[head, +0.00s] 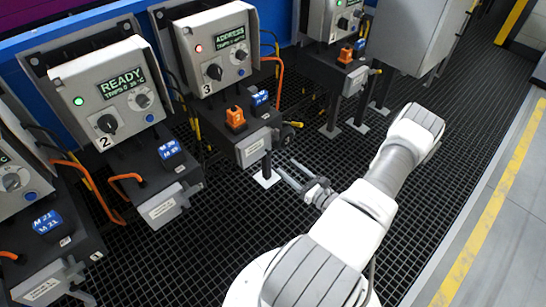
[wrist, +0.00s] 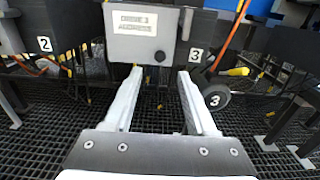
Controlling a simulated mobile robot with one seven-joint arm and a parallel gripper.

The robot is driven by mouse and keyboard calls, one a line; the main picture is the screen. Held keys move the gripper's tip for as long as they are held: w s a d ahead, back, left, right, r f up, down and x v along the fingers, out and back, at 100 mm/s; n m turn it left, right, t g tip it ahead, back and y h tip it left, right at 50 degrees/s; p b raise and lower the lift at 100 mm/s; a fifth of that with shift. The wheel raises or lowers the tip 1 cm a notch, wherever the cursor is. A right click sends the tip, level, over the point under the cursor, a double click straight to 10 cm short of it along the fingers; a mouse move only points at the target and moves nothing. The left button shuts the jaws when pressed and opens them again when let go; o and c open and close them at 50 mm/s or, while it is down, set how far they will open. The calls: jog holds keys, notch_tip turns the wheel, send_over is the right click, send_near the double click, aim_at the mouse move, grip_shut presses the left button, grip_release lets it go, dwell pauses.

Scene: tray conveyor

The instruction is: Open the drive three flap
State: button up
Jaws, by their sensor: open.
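The drive three flap (head: 253,147) is a light grey plate on the front of the black box under the control panel marked 3. It hangs upright and looks shut. In the wrist view the flap (wrist: 133,45) reads "DRIVE 3 ADDRESS", with a small dark round part near its lower right. My gripper (head: 284,167) is open and empty, in front of the box and to the right of the flap in the head view. In the wrist view my gripper (wrist: 160,76) points at the flap's lower edge, apparently without touching. What lies behind the flap is hidden.
The drive three panel (head: 216,47) shows "ADDRESS" and a red light. An orange block (head: 235,118) and a blue block (head: 259,97) stand on its box. The drive two panel (head: 110,85) reads "READY".

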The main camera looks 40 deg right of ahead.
aim_at(257, 150)
jog(key=w+b, duration=0.1)
jog(key=w, duration=0.7)
jog(key=shift+w+a, duration=0.2)
jog(key=shift+a, duration=0.15)
grip_shut()
dwell(1.0)
